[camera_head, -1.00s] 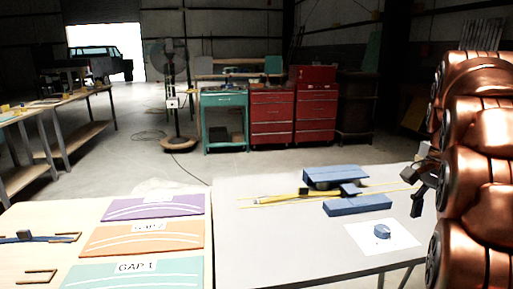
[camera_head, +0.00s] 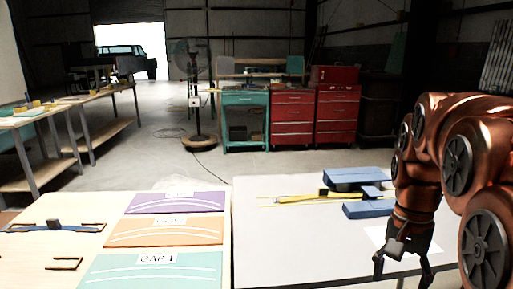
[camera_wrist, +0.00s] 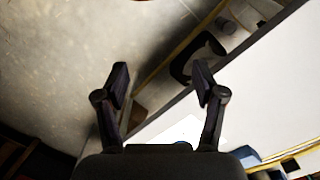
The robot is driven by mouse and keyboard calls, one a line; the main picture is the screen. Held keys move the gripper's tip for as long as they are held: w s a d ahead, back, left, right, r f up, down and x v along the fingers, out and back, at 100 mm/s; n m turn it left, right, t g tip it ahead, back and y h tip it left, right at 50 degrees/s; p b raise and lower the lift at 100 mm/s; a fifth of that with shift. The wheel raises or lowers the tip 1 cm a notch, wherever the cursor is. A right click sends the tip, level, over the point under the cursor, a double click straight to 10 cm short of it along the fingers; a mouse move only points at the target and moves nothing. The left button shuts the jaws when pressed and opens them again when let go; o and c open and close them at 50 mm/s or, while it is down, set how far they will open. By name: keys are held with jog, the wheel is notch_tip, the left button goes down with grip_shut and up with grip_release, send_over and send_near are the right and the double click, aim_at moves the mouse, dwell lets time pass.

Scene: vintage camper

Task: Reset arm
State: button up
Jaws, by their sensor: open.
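My copper arm comes in from the right in the head view. My gripper (camera_head: 402,270) points down over the right part of the grey table (camera_head: 290,240), in front of the white sheet (camera_head: 428,246). Its fingers are spread and nothing is between them. In the wrist view my gripper (camera_wrist: 161,78) also shows two parted fingers, with the floor and table edge behind them. The small blue piece on the sheet is hidden behind my arm in the head view.
A blue block (camera_head: 368,209), another blue part (camera_head: 355,176) and a yellow strip (camera_head: 300,198) lie on the grey table. Purple (camera_head: 175,203), orange (camera_head: 165,232) and teal (camera_head: 150,270) panels lie on the wooden table at left. The front middle of the grey table is bare.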

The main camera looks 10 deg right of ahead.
jog(key=s+a+f+n+g, duration=0.1)
jog(key=s+a+f+n, duration=0.9)
jog(key=s+a+f, duration=0.45)
jog(key=s+p+v, duration=0.2)
jog(key=p+v, duration=0.5)
jog(key=v, duration=0.2)
jog(key=s+d+r+p+v, duration=0.1)
jog(key=s+p+v, duration=0.1)
jog(key=p+v, duration=0.6)
jog(key=shift+r+t, duration=0.35)
jog(key=shift+t, duration=0.05)
